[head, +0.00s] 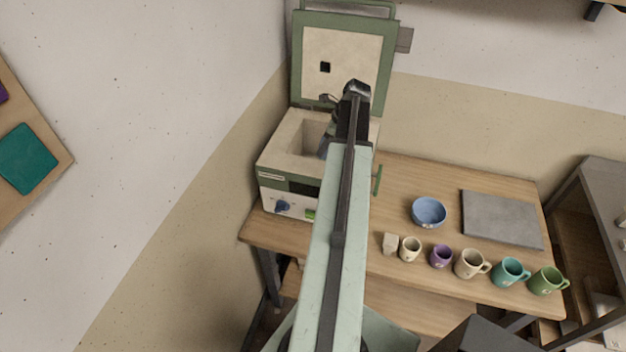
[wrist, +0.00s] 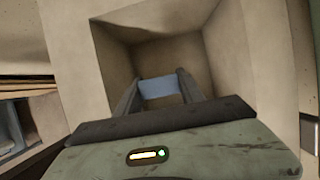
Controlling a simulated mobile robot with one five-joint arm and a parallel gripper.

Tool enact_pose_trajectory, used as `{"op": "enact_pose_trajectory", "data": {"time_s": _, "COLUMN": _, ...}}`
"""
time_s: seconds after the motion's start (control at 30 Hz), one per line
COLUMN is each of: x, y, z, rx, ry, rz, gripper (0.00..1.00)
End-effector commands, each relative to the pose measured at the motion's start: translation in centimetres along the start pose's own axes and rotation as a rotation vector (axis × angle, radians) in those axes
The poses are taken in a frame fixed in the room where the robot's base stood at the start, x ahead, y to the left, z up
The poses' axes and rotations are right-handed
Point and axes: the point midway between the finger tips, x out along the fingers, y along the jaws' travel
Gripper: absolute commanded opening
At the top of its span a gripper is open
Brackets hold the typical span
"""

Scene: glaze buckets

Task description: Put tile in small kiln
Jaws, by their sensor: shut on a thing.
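The small kiln (head: 277,165) stands at the left end of the table with its green-framed lid (head: 341,55) raised and its square chamber open on top. My gripper (wrist: 160,80) points down into the chamber and is shut on a flat blue-grey tile (wrist: 158,90), held between its two fingertips. In the wrist view, the kiln's pale chamber walls (wrist: 120,60) surround the fingers and tile. How far the tile is above the chamber floor I cannot tell. In the head view, my arm covers part of the kiln and the tile is not visible.
A shelf unit (head: 590,230) stands at the far right.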

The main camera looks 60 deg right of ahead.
Motion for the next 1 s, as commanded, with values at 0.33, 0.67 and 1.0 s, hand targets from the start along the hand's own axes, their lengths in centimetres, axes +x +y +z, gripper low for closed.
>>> {"op": "enact_pose_trajectory", "data": {"time_s": 0.33, "x": 2.2, "y": 0.1, "z": -0.7, "rx": -0.003, "ry": 0.0, "rz": 0.001, "gripper": 0.0}}
{"op": "enact_pose_trajectory", "data": {"time_s": 0.67, "x": 7.8, "y": 0.1, "z": -3.0, "rx": -0.003, "ry": 0.0, "rz": 0.001, "gripper": 0.0}}
{"op": "enact_pose_trajectory", "data": {"time_s": 1.0, "x": 10.4, "y": 0.0, "z": -4.2, "rx": -0.002, "ry": 0.0, "rz": 0.001, "gripper": 0.0}}
